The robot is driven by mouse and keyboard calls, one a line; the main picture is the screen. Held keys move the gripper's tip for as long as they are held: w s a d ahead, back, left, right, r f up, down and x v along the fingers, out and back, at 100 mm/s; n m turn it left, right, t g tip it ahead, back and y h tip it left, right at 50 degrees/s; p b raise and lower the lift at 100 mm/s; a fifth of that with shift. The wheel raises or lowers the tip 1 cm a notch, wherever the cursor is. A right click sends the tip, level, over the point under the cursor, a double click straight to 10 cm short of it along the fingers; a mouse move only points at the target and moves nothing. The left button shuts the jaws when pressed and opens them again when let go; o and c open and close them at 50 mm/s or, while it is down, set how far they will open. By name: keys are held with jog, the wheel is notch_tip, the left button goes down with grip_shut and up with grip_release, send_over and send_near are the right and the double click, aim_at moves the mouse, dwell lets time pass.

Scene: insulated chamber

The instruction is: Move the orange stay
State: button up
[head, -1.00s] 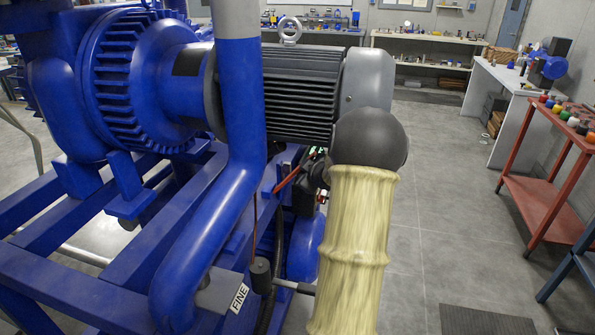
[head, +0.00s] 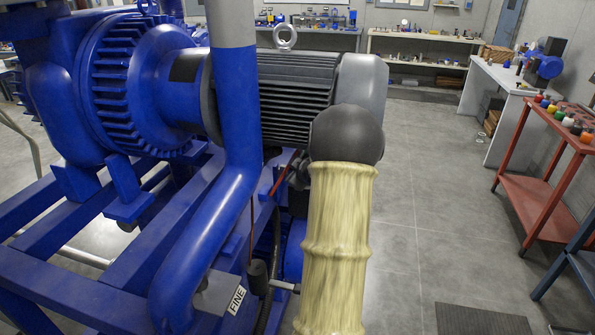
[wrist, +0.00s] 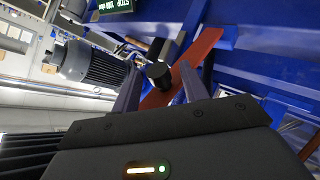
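The orange stay (wrist: 203,48) is a flat orange-red bar running diagonally across the wrist view, in front of blue framework. A black round knob (wrist: 160,75) sits against its lower part. In the head view, only a short piece of the stay (head: 284,176) shows, left of my arm. My gripper (wrist: 168,66) has its two fingers spread, with the knob and part of the stay between them in the picture. I see gaps on both sides of the knob; whether the fingers reach its depth I cannot tell. In the head view, my arm largely hides the gripper.
A blue pump frame (head: 75,265) and dark ribbed motor (head: 298,90) crowd the left. A thick blue pipe (head: 210,225) and a block labelled FINE (head: 222,296) are near the arm.

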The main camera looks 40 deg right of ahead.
jog(key=shift+s, duration=0.2)
jog(key=p+v, duration=0.2)
jog(key=v, duration=1.5)
